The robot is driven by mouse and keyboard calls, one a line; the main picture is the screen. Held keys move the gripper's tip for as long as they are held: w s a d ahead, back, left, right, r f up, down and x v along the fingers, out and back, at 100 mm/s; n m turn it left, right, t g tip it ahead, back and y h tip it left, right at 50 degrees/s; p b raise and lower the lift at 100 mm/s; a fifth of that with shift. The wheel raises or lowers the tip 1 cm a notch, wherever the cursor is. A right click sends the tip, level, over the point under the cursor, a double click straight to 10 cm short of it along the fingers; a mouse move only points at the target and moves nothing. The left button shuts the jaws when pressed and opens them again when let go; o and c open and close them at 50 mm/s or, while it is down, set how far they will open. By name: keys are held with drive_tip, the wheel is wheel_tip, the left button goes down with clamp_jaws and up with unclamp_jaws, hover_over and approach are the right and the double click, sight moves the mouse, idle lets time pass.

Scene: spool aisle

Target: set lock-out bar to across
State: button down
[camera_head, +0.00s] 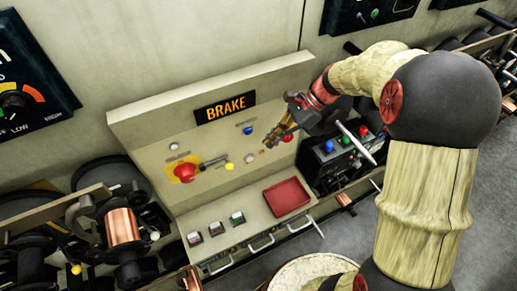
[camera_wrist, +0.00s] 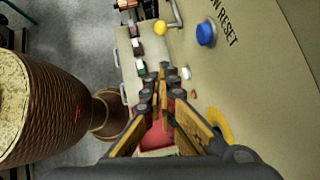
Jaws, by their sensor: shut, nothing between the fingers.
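The BRAKE panel (camera_head: 148,156) stands in the middle of the head view. A short grey bar (camera_head: 213,161) with a yellow ball knob (camera_head: 229,166) sticks out of it, right of a red button; it looks like the lock-out bar. It lies near level in the picture; I cannot tell its set position. In the wrist view the yellow knob (camera_wrist: 160,28) and grey bar (camera_wrist: 176,13) show at the top. My gripper (camera_head: 268,146) is shut and empty, right of the knob and apart from it. Its closed fingertips (camera_wrist: 164,72) point along the panel face.
A red button (camera_head: 184,171) on yellow and a blue button (camera_head: 248,131) sit near the bar. Below are small switches (camera_head: 216,228) and a red tray (camera_head: 288,182). Wire spools (camera_head: 122,226) crowd the left. A brown drum (camera_wrist: 45,100) fills the wrist view's left.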

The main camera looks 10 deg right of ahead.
drive_tip(key=a+r+p+x, duration=0.1)
drive_tip(key=a+x, duration=0.1)
drive_tip(key=x, duration=0.9)
drive_tip(key=shift+s+a, duration=0.2)
drive_tip(key=shift+a+f, duration=0.1)
drive_tip(key=shift+a, duration=0.05)
drive_tip(key=a, duration=0.2)
drive_tip(key=s+a, duration=0.1)
drive_tip(key=a, duration=0.2)
drive_tip(key=shift+s, duration=0.25)
drive_tip(key=shift+p, duration=0.3)
drive_tip(key=d+f+v, duration=0.1)
drive_tip(key=d+v, duration=0.1)
drive_tip(key=v, duration=1.1)
drive_tip(key=shift+f, duration=0.3)
